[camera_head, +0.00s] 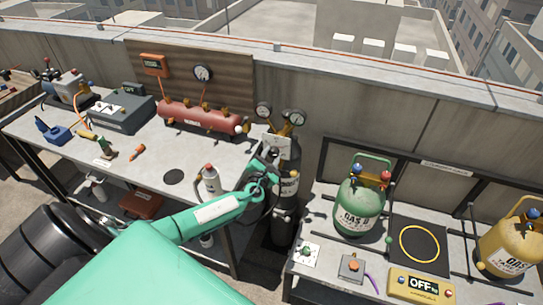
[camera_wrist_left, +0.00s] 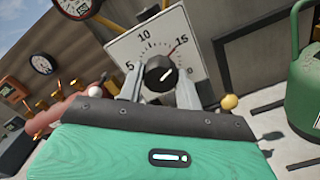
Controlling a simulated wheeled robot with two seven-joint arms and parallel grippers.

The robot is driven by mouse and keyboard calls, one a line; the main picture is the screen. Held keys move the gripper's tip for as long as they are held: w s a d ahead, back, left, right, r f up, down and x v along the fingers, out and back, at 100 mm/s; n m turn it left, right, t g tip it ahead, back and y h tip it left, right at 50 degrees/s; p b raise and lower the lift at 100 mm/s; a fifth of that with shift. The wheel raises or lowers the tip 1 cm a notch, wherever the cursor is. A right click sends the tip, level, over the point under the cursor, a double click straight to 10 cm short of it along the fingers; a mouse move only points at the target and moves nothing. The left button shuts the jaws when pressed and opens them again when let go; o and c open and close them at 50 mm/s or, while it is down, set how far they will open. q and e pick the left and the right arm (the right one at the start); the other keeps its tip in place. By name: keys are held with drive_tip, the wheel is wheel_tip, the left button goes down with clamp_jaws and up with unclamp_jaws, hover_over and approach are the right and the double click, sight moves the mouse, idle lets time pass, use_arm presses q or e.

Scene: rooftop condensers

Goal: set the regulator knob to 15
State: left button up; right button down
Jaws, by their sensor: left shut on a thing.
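The regulator knob (camera_wrist_left: 160,73) is black and round, on a white square dial plate (camera_wrist_left: 128,47) marked 5, 10, 15 and a partly hidden number. A white line on the knob slants up to the right. A thin red mark lies between the knob and the 15. My left gripper (camera_wrist_left: 161,92) has its fingers on either side of the knob, shut on it. In the head view my left gripper (camera_head: 270,157) is at the white plate (camera_head: 278,146) in front of the dark cylinder (camera_head: 289,185), and hides the knob. My right gripper is not in view.
Two gauges (camera_head: 264,110) stand above the plate. Left is a workbench with a red tank (camera_head: 198,117) and a white bottle (camera_head: 210,180). Right is a table with a green gas cylinder (camera_head: 357,208), a yellow cylinder (camera_head: 512,247) and a scale (camera_head: 420,285) reading OFF.

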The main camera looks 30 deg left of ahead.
use_arm(q)
drive_tip(key=shift+f, duration=0.1)
drive_tip(key=o, duration=1)
drive_tip(key=b+v, duration=0.2)
drive_tip(key=v, duration=1.2)
drive_tip(key=shift+w+a, duration=0.1)
